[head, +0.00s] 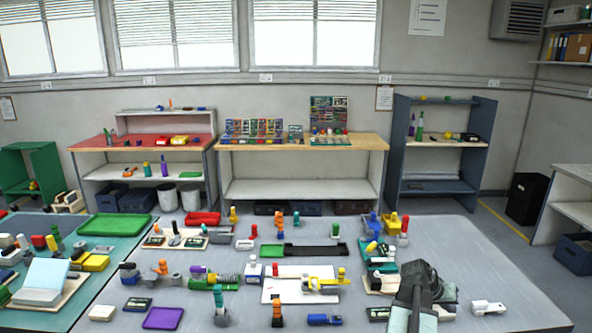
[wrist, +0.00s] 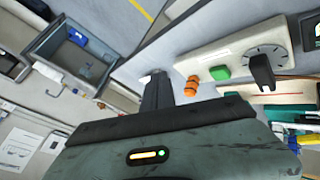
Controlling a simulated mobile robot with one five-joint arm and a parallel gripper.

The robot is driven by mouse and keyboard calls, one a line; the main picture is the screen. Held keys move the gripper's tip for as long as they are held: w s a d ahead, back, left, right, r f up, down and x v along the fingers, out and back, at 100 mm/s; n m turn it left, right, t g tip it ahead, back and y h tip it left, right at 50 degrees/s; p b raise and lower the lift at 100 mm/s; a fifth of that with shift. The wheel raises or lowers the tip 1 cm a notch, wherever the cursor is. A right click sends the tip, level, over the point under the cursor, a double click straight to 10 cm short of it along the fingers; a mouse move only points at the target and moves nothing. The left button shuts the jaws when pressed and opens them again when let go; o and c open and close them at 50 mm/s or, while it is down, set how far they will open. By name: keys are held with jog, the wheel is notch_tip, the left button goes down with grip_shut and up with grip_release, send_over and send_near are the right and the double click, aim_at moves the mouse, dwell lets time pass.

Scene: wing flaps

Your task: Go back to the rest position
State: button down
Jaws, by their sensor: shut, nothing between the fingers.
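My gripper (head: 419,274) is over the near right part of the grey table (head: 500,255) in the head view, at the end of my dark arm coming up from the bottom edge. Its fingertips are small there. In the wrist view my gripper (wrist: 157,80) shows as a wide dark grey body with narrow dark fingers pointing up the picture. The fingers are shut and nothing is held. The rest position itself has no visible mark.
A purple mat (head: 163,318), a black tray (head: 315,249) and several small parts cover the table. A white part (head: 488,308) lies right of my arm. The table's right side is mostly bare.

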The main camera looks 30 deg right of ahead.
jog(key=w+a+f+n+t+y, duration=0.1)
jog(key=w+a+n, duration=0.1)
jog(key=w+a, duration=0.5)
jog(key=w+a+f+n+t+y, duration=0.1)
jog(key=w+a+f+n, duration=0.1)
jog(key=w+a, duration=0.6)
jog(key=w+a+f+n+t+y, duration=0.1)
jog(key=w+a+n+y, duration=0.1)
jog(key=w+a, duration=0.6)
jog(key=shift+w+a+f, duration=0.15)
jog(key=shift+a, duration=1.5)
jog(key=shift+w+a+f, duration=0.1)
jog(key=shift+a+f, duration=0.05)
jog(key=shift+a, duration=1.45)
jog(key=w+a+n+y, duration=0.1)
jog(key=a+n+y, duration=0.1)
jog(key=a, duration=1.4)
jog(key=w+a+f+n+y, duration=0.1)
jog(key=a+n, duration=0.3)
jog(key=a, duration=1.3)
jog(key=shift+w+a+f+y, duration=0.2)
jog(key=shift+w+f+y, duration=0.1)
jog(key=shift+y, duration=0.3)
jog(key=shift+d, duration=0.1)
jog(key=shift+s, duration=0.1)
